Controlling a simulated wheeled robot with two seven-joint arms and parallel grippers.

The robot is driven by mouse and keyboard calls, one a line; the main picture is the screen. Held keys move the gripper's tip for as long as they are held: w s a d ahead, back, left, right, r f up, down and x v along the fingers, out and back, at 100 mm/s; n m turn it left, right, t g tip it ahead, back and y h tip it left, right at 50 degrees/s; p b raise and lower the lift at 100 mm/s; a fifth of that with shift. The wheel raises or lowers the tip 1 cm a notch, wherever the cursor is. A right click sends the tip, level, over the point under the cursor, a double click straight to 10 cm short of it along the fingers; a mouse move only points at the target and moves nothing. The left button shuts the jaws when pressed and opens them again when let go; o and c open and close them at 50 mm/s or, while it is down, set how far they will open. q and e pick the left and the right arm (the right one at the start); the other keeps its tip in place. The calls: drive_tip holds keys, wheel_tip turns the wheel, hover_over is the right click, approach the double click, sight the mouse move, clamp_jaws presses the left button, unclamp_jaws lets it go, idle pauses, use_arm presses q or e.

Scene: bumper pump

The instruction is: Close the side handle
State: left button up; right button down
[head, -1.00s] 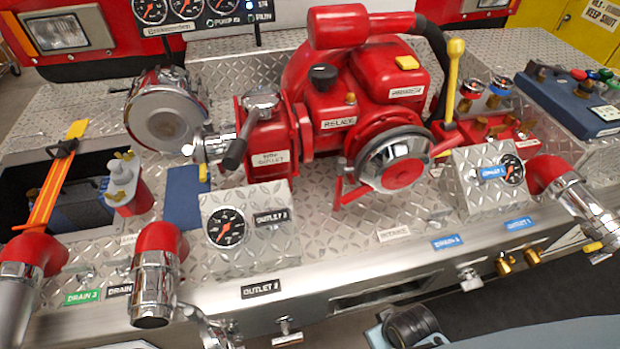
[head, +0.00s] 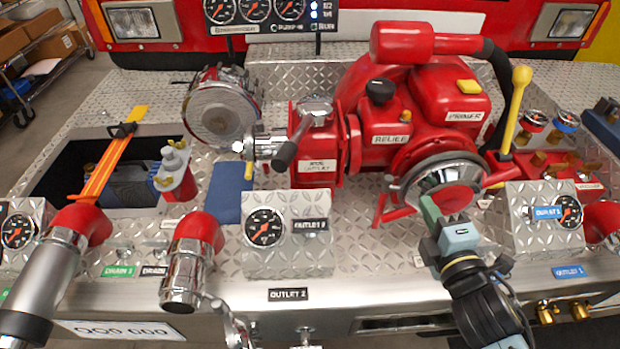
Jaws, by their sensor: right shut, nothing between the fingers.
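A lever with a dark grip (head: 294,143) sits on the left side of the red pump (head: 395,122), above a label ending in "OUTLET". It slants down to the left from a chrome joint. My right gripper (head: 432,212) is shut and empty. It comes in from the bottom right, with its fingertips in front of the round chrome-rimmed red cap (head: 447,190) on the pump's front. I cannot tell whether the tips touch the cap. The gripper is well to the right of and below the lever. My left gripper is not in view.
A gauge box (head: 290,237) stands below the lever. A red and chrome outlet elbow (head: 187,262) rises at the front left. A yellow-knobbed lever (head: 514,105) stands right of the pump. An open bin (head: 60,190) lies at the left. Some tread plate between the gauge boxes is clear.

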drive_tip(key=s+a+r+n+g+y, duration=0.25)
drive_tip(key=a+n+y, duration=0.4)
drive_tip(key=n, duration=0.75)
drive_tip(key=s+a+r+n+g+y, duration=0.1)
drive_tip(key=s+a+n+g+y, duration=0.2)
drive_tip(key=n+y, duration=0.8)
drive_tip(key=w+a+r+n+p, duration=0.1)
drive_tip(key=w+a+p, duration=0.1)
drive_tip(key=w+a, duration=0.2)
drive_tip(key=w+a+r+n+h+p, duration=0.1)
drive_tip(key=w+a, duration=0.3)
drive_tip(key=a, duration=0.5)
drive_tip(key=shift+w+r+n+p, duration=0.15)
drive_tip(key=shift+r+n+p, duration=0.15)
drive_tip(key=shift+p, duration=0.3)
drive_tip(key=shift+h, duration=0.25)
